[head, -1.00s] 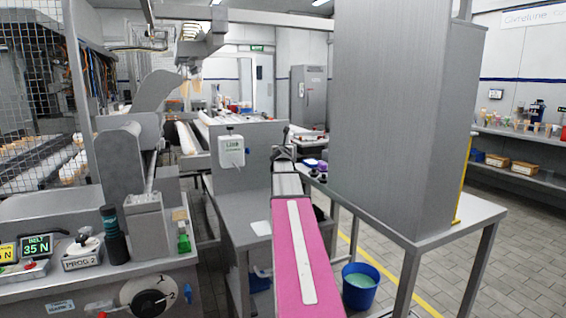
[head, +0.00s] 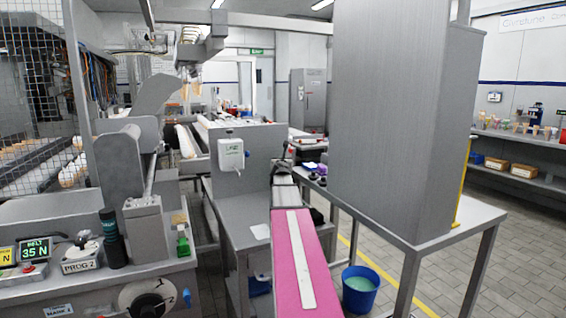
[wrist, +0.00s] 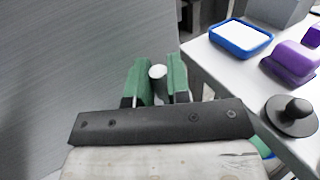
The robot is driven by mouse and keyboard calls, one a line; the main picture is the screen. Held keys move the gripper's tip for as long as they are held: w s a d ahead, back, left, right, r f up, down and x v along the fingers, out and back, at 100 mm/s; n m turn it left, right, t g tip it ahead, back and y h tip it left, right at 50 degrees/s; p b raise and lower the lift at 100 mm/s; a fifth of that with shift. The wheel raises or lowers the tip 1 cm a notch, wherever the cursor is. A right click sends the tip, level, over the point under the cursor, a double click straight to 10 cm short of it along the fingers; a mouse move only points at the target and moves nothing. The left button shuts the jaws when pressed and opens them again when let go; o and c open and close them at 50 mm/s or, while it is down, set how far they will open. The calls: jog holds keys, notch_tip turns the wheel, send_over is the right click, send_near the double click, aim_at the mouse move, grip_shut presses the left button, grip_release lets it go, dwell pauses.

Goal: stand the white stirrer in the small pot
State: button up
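My gripper (wrist: 158,78) has two green fingers in the wrist view. They close on both sides of a white round-ended rod, the white stirrer (wrist: 157,71), which shows almost end-on. The rest of it is hidden by the fingers and the dark gripper body. In the head view my gripper (head: 284,152) is small and dark, at the far end of my pink arm, in front of a grey cabinet. The stirrer cannot be made out there. I cannot pick out the small pot for certain in either view.
The wrist view shows a table at right with a blue-rimmed tray (wrist: 241,51), a purple block (wrist: 290,64) and a black knobbed disc (wrist: 291,114). A tall grey metal box (head: 395,120) stands close at right. A blue bucket (head: 359,297) is on the floor.

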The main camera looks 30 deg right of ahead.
jog(key=o, duration=0.3)
jog(key=shift+r, duration=0.2)
jog(key=v, duration=1.2)
